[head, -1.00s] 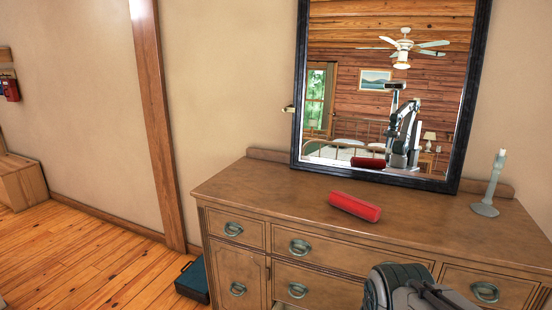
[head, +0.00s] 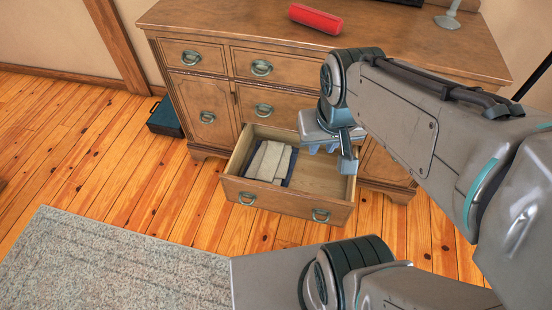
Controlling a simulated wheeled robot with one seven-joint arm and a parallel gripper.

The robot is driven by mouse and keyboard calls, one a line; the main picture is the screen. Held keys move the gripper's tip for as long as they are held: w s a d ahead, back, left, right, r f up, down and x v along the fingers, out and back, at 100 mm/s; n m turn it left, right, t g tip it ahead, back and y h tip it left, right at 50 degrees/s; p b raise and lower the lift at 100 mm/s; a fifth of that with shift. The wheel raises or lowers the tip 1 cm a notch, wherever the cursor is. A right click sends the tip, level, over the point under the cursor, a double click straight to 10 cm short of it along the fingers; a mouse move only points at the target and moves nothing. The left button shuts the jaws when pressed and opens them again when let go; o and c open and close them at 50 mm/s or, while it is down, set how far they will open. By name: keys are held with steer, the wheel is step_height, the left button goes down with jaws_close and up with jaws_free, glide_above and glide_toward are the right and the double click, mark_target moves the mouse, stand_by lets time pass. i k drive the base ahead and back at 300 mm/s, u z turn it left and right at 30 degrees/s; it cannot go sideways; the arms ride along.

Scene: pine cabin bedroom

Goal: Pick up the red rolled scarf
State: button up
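The red rolled scarf (head: 315,18) lies on top of the wooden dresser (head: 420,46), near its front edge, at the top of the head view. My gripper (head: 333,152) is lower and a little to the right, in front of the dresser and over the right part of an open drawer. It is apart from the scarf. My arm partly covers the gripper, and the gap between its fingers is not clear.
The low drawer (head: 285,203) is pulled out, with folded cloths (head: 270,162) inside. A candlestick base (head: 447,20) stands at the dresser's back right. A dark teal case (head: 165,118) is on the floor at left. A grey rug (head: 120,262) lies in front.

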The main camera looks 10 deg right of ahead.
mark_target(330, 24)
steer(key=z, duration=0.2)
steer(key=k, duration=0.4)
steer(key=u, duration=0.85)
steer(key=i, duration=1.25)
steer(key=z, duration=1.05)
